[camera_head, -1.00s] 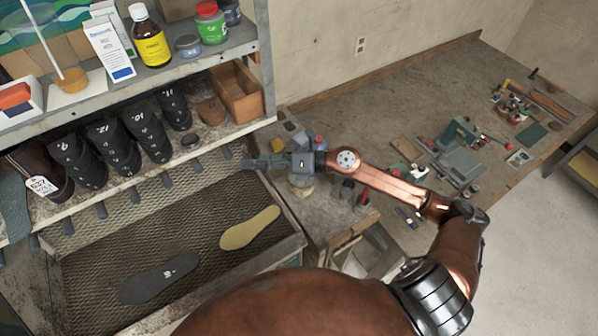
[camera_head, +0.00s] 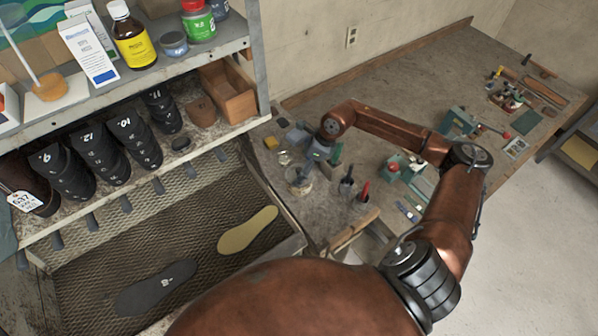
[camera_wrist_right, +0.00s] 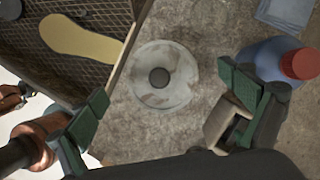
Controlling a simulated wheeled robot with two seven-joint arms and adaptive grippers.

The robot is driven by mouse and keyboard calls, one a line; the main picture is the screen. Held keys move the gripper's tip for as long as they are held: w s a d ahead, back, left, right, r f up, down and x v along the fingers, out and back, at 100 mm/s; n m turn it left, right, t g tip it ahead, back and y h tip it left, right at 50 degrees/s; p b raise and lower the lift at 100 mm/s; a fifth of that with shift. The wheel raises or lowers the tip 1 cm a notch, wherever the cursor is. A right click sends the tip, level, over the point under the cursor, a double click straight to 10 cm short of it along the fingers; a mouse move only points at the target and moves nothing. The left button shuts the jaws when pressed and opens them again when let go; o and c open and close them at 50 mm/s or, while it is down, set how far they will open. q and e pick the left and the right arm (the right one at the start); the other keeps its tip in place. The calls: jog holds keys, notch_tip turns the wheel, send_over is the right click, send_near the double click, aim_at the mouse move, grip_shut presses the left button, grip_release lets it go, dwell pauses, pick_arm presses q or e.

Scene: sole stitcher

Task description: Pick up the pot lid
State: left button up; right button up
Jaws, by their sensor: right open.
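The pot lid (camera_wrist_right: 148,98) is a pale, cloudy round disc with a dark knob at its middle, seen from above in the right wrist view. In the head view a pale round pot (camera_head: 299,184) stands on the bench corner beside the tray, partly covered by my gripper. I cannot tell the gap beneath the lid. My right gripper (camera_head: 318,163) points down over this spot. In the right wrist view its green-padded fingers (camera_wrist_right: 165,104) are wide open, one to each side of the lid, and hold nothing. My left gripper is not in view.
A blue bottle with a red cap (camera_wrist_right: 301,64) stands close to the right finger. The mesh tray (camera_head: 215,190) with soles borders the lid's left side. Upright tools (camera_head: 347,186) stand just right of the pot. The shelf (camera_head: 190,62) with bottles rises at left.

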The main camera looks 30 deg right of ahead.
jog(key=shift+x, duration=1.15)
jog(key=shift+c, duration=0.6)
